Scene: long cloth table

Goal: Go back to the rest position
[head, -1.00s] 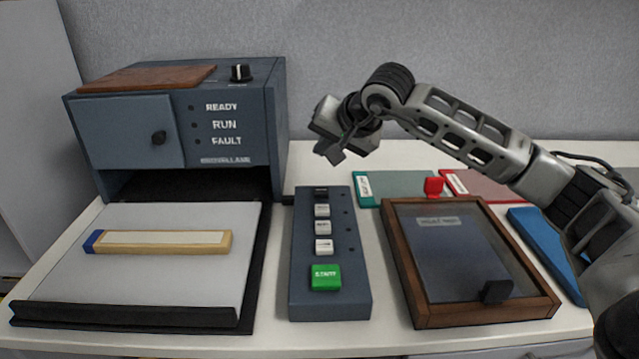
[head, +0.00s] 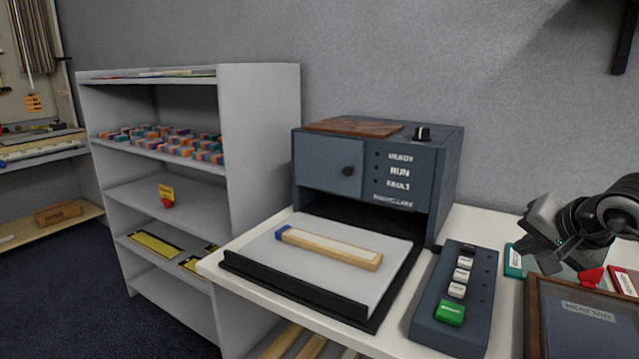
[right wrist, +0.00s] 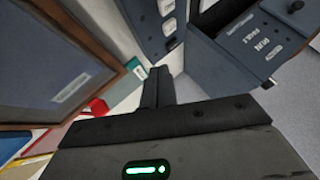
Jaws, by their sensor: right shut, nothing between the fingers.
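My right gripper (head: 545,245) is at the right side of the head view, above the table (head: 497,222), between the button panel and the wooden framed case. Its fingers are shut and empty; they also show in the right wrist view (right wrist: 158,88), pointing away over the table. It touches nothing that I can see. My left gripper does not show in either view.
A blue-grey machine (head: 440,180) stands on the table, with a wooden bar (head: 330,247) on its front tray (head: 280,258). A button panel (head: 480,315) with a green START button and a framed case (head: 535,310) stand rightward. A grey shelf (head: 260,150) is at left.

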